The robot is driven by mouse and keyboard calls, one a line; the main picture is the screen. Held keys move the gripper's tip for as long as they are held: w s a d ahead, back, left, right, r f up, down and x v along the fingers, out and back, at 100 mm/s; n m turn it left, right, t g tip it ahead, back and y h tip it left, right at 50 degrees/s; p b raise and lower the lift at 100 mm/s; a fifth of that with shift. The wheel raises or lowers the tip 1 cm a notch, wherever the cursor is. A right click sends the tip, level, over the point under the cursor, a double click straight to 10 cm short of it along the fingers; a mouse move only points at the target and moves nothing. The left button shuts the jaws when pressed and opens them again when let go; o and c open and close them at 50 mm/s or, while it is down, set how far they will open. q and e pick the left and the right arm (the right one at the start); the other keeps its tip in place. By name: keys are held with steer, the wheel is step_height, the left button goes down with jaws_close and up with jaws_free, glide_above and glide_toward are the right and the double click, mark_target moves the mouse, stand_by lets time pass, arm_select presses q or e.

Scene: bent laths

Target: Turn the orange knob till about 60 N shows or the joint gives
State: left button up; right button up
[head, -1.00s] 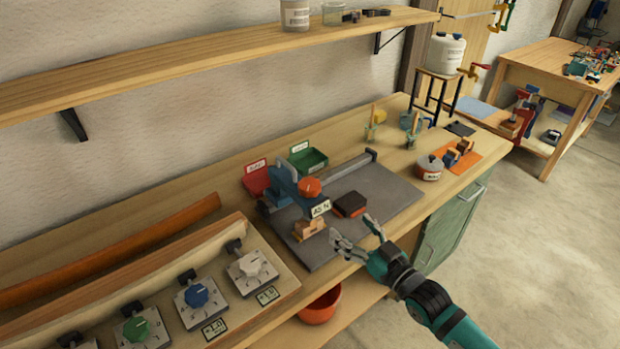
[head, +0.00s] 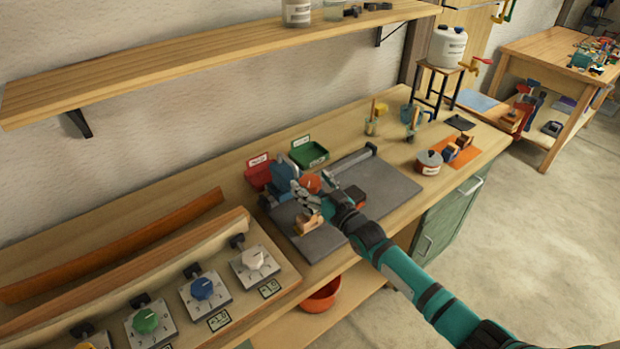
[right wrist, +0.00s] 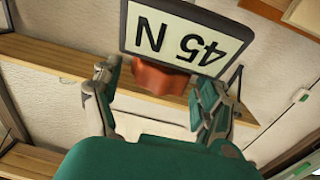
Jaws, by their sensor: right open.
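The orange knob (head: 308,181) sits on the blue press (head: 284,176) on the grey plate. My right gripper (head: 314,185) is at the knob with its fingers apart. In the right wrist view, the knob (right wrist: 158,78) lies between the two fingers (right wrist: 155,88), below the display in the picture; I cannot tell whether they touch it. The display (right wrist: 183,38) appears upside down and reads 45 N. In the head view my gripper covers the display. A small wooden joint (head: 307,225) sits low at the press, partly hidden. My left gripper is out of view.
A red bin (head: 257,172) and a green bin (head: 309,154) stand behind the press. A dark block (head: 354,197) is on the grey plate (head: 395,186), beside my arm. Clamped laths and several dial knobs, one white (head: 257,257), line the bench's left part. A shelf (head: 200,60) hangs above.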

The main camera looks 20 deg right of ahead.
steer(key=shift+w+a, duration=0.2)
steer(key=shift+w, duration=0.4)
